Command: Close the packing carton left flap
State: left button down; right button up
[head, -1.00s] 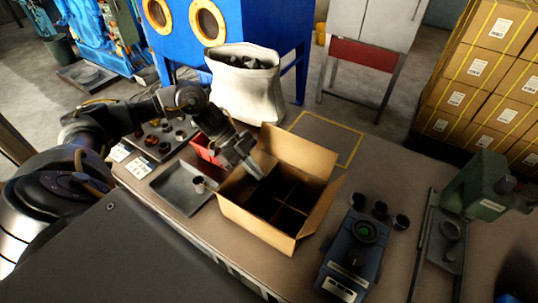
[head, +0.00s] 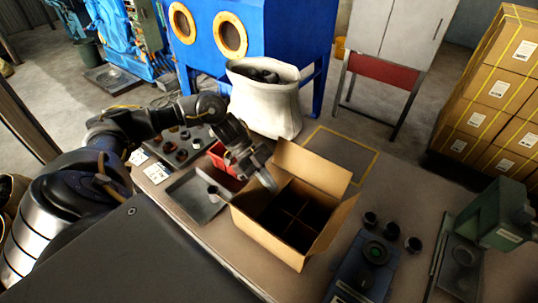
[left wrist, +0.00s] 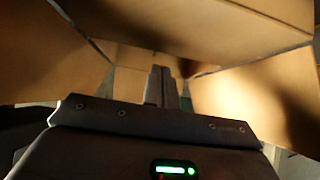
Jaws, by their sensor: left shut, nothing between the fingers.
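The open brown packing carton (head: 262,240) stands on the workbench, with dark divided compartments inside. A back flap (head: 312,168) stands up and a right flap (head: 336,222) leans outward. The left flap is not clear in the head view, where my gripper covers that side. My left gripper (head: 270,184) points down at the carton's left rim; its fingers are shut and empty. In the left wrist view the shut fingers (left wrist: 162,86) show between cardboard panels (left wrist: 255,95). I cannot tell whether they touch cardboard. My right gripper is not in view.
A white sack (head: 264,100) stands behind. A blue device (head: 362,262), small dark cups and a green machine (head: 495,215) are on the right.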

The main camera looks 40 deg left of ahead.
aim_at(266, 189)
pick_arm(q)
notch_tip(266, 189, up, 5)
jog(key=p, duration=0.4)
jog(key=shift+f+p, duration=0.2)
jog(key=shift+p, duration=0.1)
jog(key=shift+w+a+r+b, duration=0.1)
jog(key=shift+a+b, duration=0.5)
jog(key=shift+b, duration=0.2)
jog(key=b+v, duration=0.2)
jog(key=v, duration=0.6)
jog(key=shift+r, duration=0.55)
jog(key=shift+f, duration=0.1)
